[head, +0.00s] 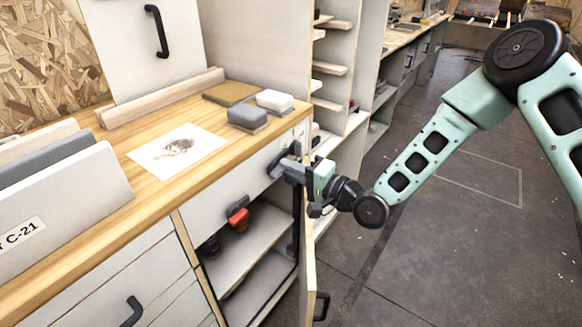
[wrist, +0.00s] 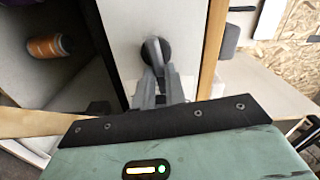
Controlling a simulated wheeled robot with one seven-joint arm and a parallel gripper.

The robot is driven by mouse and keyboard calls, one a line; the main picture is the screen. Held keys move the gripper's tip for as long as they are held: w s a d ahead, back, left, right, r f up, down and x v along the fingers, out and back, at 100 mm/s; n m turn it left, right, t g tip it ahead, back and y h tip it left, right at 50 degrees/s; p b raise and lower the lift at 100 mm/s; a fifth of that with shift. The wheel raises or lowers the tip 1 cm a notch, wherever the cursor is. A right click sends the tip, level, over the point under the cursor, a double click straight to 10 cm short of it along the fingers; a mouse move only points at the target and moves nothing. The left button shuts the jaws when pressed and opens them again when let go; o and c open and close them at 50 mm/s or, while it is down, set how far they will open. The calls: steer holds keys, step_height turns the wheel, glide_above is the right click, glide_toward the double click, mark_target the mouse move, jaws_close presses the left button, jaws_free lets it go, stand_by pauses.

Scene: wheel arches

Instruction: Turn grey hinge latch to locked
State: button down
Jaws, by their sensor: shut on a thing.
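The grey hinge latch (head: 276,168) is on the pale front panel under the counter edge, partly hidden by my fingers. In the wrist view its dark round base (wrist: 155,50) shows against the panel. My gripper (head: 290,170) reaches it from the right in the head view. In the wrist view the two grey fingers (wrist: 158,82) are closed together on the latch, over the round base. The gripped part is mostly hidden, so its exact angle is hard to tell.
Grey (head: 247,117) and white (head: 275,100) blocks lie on the counter. The floor to the right is clear.

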steer(key=shift+d+f+m, duration=0.1)
steer(key=shift+f+m, duration=0.1)
steer(key=shift+m, duration=0.6)
steer(key=c, duration=1.4)
jaws_free()
steer(key=shift+c, duration=0.2)
steer(key=v, duration=1.7)
steer(key=shift+s+b, duration=0.2)
steer(key=shift+b, duration=0.15)
steer(key=shift+d, duration=0.15)
steer(key=shift+f, duration=0.1)
